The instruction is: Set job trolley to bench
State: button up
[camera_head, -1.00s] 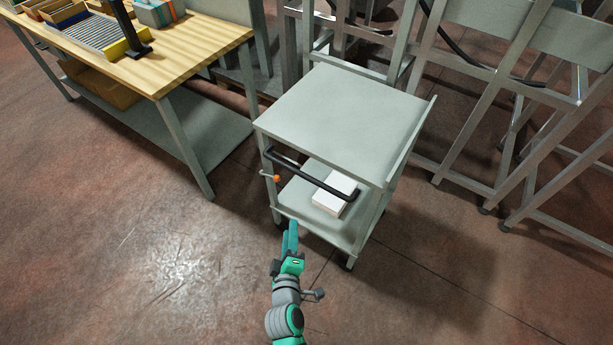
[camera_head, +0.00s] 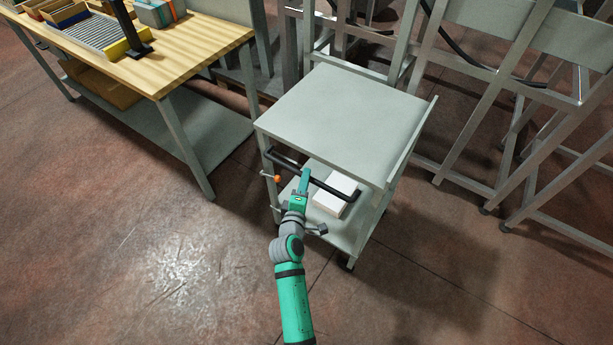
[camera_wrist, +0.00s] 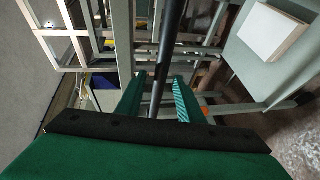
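The job trolley (camera_head: 345,110) is grey, with a flat top and a lower shelf. It stands upright on the floor, right of the bench and apart from it. Its black handle (camera_head: 325,186) spans the near side below the top and also shows in the wrist view (camera_wrist: 168,40). The bench (camera_head: 185,55) has a wooden top and grey legs. My gripper (camera_head: 305,174) is at the middle of the handle. In the wrist view, the green fingers of my gripper (camera_wrist: 158,82) are apart, with the bar running between them. Whether either touches the bar is unclear.
A white box (camera_head: 335,194) lies on the trolley's lower shelf. An orange knob (camera_head: 277,178) sticks out at the trolley's near left post. Grey frames (camera_head: 480,130) stand behind and to the right. Floor (camera_head: 130,240) is clear in front of the bench.

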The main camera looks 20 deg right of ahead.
jog(key=shift+x, duration=1.3)
jog(key=shift+c, duration=0.3)
grip_shut()
jog(key=shift+f, duration=0.1)
jog(key=shift+w, duration=0.1)
